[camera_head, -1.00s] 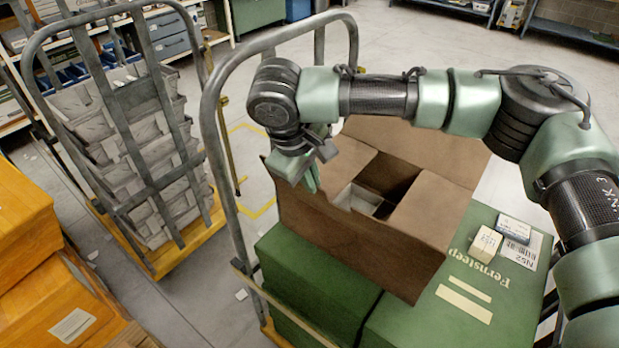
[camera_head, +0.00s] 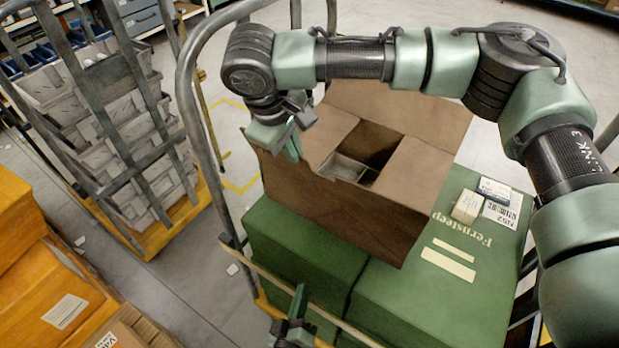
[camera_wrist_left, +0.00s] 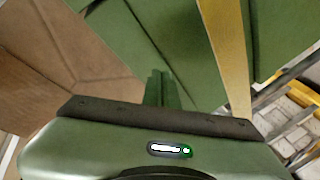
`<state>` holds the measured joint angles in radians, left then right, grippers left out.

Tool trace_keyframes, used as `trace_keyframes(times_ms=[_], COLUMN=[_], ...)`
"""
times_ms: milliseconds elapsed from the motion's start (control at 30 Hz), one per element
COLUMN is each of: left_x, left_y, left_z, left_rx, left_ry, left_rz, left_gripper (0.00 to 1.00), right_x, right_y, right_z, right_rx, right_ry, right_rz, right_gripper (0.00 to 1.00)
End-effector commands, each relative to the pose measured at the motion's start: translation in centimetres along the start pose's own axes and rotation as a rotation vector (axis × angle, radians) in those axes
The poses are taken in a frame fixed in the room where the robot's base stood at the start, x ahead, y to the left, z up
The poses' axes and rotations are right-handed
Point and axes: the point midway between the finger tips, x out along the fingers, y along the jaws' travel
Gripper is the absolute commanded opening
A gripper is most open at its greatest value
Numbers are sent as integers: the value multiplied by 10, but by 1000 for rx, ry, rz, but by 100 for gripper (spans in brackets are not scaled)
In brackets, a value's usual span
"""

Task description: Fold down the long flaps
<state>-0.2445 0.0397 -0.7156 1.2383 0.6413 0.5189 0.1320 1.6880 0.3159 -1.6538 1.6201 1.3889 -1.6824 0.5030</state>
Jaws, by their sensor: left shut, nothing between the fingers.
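A brown carton (camera_head: 340,205) stands open on green boxes. Its two short flaps, left (camera_head: 322,135) and right (camera_head: 412,172), lie inward over the ends of the opening, with a gap between them. The far long flap (camera_head: 405,108) is spread outward at the back. The near side is a dark brown panel; I cannot tell flap from wall there. My right gripper (camera_head: 291,142) is at the carton's left corner; its jaw state is unclear. My left gripper (camera_head: 298,302) is shut and empty, low in front of the green boxes; its fingers show in the wrist view (camera_wrist_left: 161,88).
Two small boxes (camera_head: 467,206) and a label lie on the right green box (camera_head: 440,290). A grey cart rail (camera_head: 190,110) rises left of the carton. A trolley of grey bins (camera_head: 130,140) and orange boxes (camera_head: 50,270) stand at left.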

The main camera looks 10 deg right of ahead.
Motion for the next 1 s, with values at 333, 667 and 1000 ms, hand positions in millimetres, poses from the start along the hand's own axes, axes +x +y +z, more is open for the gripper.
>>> trace_keyframes(times_ms=[333,667,1000], left_x=[-33,-46,11], left_y=[189,207,205], left_z=[-144,-175,-212], left_rx=[-749,-968,-962], left_ry=[480,557,557], left_rz=[255,255,257], left_gripper=[0,0,0], right_x=[1,1,0], right_y=[0,0,0], right_z=[0,0,0], right_rx=[0,0,0], right_ry=[-1,-1,-1], right_rz=[0,0,0], right_gripper=[0,0,0])
